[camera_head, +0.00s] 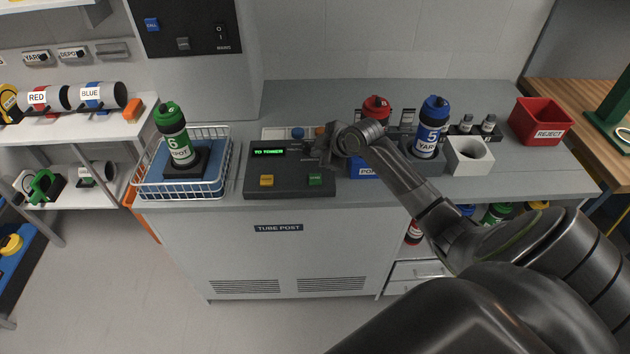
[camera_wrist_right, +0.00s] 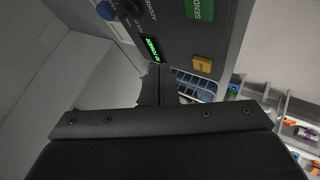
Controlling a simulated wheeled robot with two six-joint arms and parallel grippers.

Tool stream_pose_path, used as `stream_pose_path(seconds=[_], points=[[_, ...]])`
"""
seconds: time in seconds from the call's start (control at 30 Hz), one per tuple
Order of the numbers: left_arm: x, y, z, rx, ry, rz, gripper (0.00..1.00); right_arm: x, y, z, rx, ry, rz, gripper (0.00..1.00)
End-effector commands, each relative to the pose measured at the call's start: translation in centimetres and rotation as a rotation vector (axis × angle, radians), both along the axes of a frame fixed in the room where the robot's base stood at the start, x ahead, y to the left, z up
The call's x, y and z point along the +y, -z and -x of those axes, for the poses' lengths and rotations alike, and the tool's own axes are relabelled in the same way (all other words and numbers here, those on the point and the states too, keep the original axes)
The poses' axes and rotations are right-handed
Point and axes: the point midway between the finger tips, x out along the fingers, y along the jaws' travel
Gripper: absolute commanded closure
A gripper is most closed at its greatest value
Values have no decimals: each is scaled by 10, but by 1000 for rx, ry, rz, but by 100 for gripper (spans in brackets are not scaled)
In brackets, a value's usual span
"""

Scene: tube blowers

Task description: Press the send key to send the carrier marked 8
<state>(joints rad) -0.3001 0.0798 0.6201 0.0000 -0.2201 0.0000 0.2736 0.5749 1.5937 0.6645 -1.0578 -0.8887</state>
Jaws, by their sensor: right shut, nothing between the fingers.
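The dark control panel (camera_head: 290,187) sits on the counter with a lit green display (camera_head: 269,152), a yellow key (camera_head: 266,180) and a green key (camera_head: 315,179). In the right wrist view the green send key (camera_wrist_right: 200,9) is labelled SEND, and the yellow key (camera_wrist_right: 203,63) also shows. My right gripper (camera_head: 322,152) is shut and empty, over the panel's back right part, behind the green key and apart from it. A red-capped carrier (camera_head: 376,107) stands partly hidden behind my right arm; its number is not readable. I cannot make out a carrier marked 8. My left gripper is not in view.
A green carrier marked 6 (camera_head: 173,136) stands in a wire basket (camera_head: 182,190) left of the panel. A blue carrier marked 5 (camera_head: 431,127) stands in a holder to the right. A red REJECT bin (camera_head: 540,122) is at the far right.

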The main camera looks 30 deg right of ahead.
Motion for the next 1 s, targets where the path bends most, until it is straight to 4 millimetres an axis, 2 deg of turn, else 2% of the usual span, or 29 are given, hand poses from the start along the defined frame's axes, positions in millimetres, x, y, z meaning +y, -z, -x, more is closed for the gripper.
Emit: stream_pose_path(seconds=[0.03,0.3,0.5,1.0], points=[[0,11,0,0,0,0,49,0,12,0,1,0,0,100],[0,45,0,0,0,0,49,0,47,0,1,1,1,100],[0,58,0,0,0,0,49,0,67,0,2,2,-1,100],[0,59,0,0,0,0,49,0,71,0,0,1,-1,100]])
